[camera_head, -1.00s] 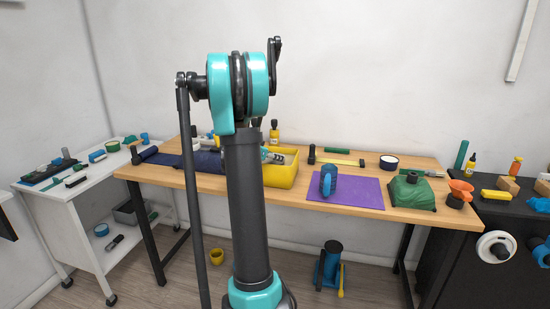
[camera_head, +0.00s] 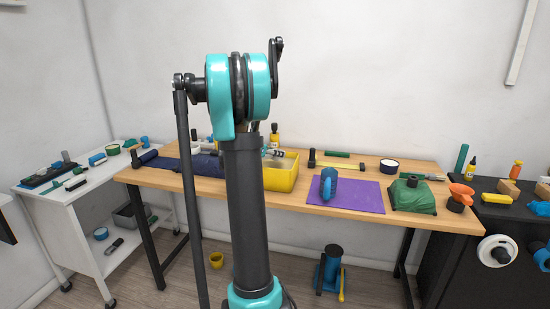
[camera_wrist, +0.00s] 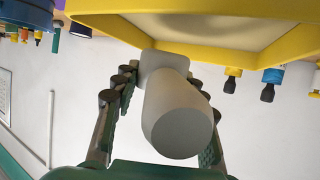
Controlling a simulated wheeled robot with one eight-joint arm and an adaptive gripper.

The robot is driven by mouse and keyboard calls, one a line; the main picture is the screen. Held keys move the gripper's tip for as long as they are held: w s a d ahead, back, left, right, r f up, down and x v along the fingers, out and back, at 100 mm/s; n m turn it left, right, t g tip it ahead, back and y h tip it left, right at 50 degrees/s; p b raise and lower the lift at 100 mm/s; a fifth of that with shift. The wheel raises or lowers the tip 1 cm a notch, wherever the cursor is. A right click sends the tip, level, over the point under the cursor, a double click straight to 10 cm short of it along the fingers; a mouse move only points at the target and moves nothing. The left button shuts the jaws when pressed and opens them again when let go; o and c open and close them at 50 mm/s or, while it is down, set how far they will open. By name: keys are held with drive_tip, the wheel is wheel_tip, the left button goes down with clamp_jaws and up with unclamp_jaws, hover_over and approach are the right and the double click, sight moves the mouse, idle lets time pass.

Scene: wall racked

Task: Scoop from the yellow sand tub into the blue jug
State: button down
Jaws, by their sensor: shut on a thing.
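The yellow sand tub (camera_head: 281,178) stands on the wooden table, partly hidden behind my arm. In the wrist view its yellow rim (camera_wrist: 120,28) crosses the top, around a pale surface that looks like sand. My gripper (camera_wrist: 160,88) is shut on a pale grey-white scoop (camera_wrist: 178,118). The scoop's far end reaches to the tub's rim; whether it holds sand is hidden. In the head view my gripper (camera_head: 272,153) is at the tub, mostly behind my arm. The blue jug (camera_head: 328,184) stands upright on a purple mat (camera_head: 365,196), right of the tub.
A green bag-like thing (camera_head: 412,197) and an orange funnel-like thing (camera_head: 461,192) are right of the mat. A yellow bottle (camera_head: 274,137) stands behind the tub. A dark blue cloth (camera_head: 170,164) lies at the left.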

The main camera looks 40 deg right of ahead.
drive_tip(key=shift+t+h, duration=0.3)
drive_tip(key=shift+h, duration=0.5)
drive_tip(key=shift+r, duration=4.65)
